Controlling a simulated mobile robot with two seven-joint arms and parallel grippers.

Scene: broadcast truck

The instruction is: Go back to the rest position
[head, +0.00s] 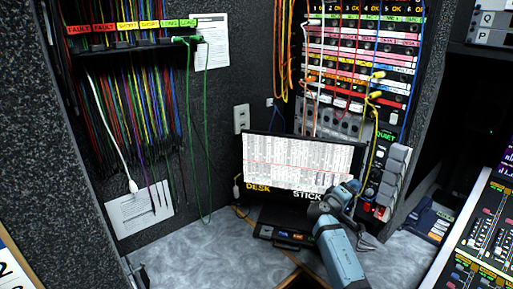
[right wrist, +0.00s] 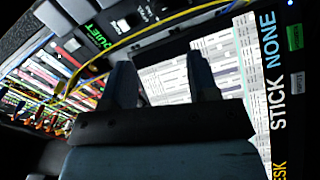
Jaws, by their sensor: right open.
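My right gripper (head: 342,192) is in front of the lower right part of a monitor (head: 300,160) in the head view. In the right wrist view the two fingers of the right gripper (right wrist: 162,75) stand apart with nothing between them. The monitor screen (right wrist: 225,55) shows behind them, tilted in that view. My blue-grey right forearm (head: 340,255) comes up from the bottom of the head view. I do not see my left gripper.
A patch panel (head: 345,62) with hanging coloured cables stands behind the monitor. Coloured cables (head: 130,120) also hang at the left. A dark box (head: 285,236) lies below the monitor. A mixing console (head: 480,235) is at the right. The grey desk (head: 190,255) is clear at left.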

